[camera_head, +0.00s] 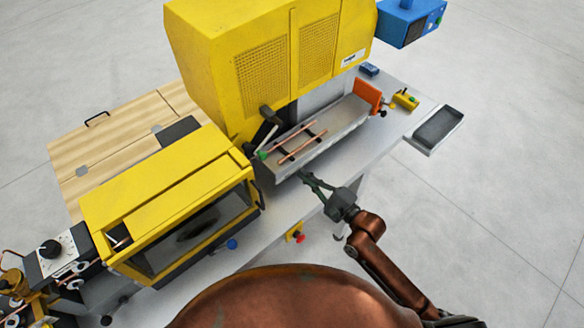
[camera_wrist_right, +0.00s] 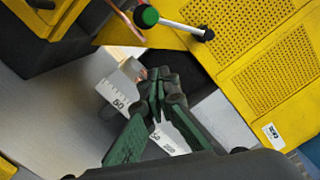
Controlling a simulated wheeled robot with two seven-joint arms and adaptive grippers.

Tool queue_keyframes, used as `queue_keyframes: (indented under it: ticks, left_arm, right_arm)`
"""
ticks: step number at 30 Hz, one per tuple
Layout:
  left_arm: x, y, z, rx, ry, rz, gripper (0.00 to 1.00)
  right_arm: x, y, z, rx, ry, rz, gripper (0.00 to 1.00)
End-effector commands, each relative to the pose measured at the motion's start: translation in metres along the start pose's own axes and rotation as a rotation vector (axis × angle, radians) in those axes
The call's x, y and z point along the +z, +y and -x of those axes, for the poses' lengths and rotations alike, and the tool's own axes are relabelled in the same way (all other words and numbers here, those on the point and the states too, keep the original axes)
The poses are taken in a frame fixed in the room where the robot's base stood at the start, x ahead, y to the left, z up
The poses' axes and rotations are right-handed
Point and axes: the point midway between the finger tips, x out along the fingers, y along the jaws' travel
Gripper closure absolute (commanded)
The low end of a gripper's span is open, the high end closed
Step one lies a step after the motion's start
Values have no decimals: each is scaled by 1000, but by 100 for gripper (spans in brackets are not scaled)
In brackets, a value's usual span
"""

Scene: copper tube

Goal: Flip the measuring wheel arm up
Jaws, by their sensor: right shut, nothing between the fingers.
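A short pale rod (camera_head: 269,137) with a green end (camera_head: 262,155) stands at the left end of the grey tray, against the yellow machine. It may be the measuring wheel arm, but I cannot make out a wheel for certain. In the right wrist view its green end (camera_wrist_right: 147,16) and pale rod (camera_wrist_right: 178,26) show near the top, with a black tip. My right gripper (camera_head: 303,176) is shut and empty in front of the tray's near edge. In the right wrist view its fingertips (camera_wrist_right: 158,76) are together, apart from the rod, with a white ruler behind them.
Copper tubes (camera_head: 300,148) lie across the grey tray (camera_head: 335,134). The tall yellow housing (camera_head: 220,60) stands behind, and a lower yellow cabinet (camera_head: 150,190) stands at left. An orange block (camera_head: 368,95) stands at the tray's right end. Bare bench lies in front.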

Motion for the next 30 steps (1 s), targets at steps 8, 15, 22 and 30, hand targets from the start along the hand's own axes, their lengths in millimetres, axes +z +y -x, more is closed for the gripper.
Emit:
queue_keyframes:
  ticks: [8,15,22,30]
  left_arm:
    - [-2,0,15,0,1,0,60]
    - [-4,-1,28,0,2,0,60]
    - [-8,-2,41,0,5,-1,60]
    - [-6,-1,42,0,3,0,60]
  right_arm:
    - [2,-4,-53,-2,-2,1,100]
    - [10,-2,-95,0,-3,-2,100]
    - [36,-2,-100,0,-3,0,100]
    - [40,0,-100,0,-2,1,100]
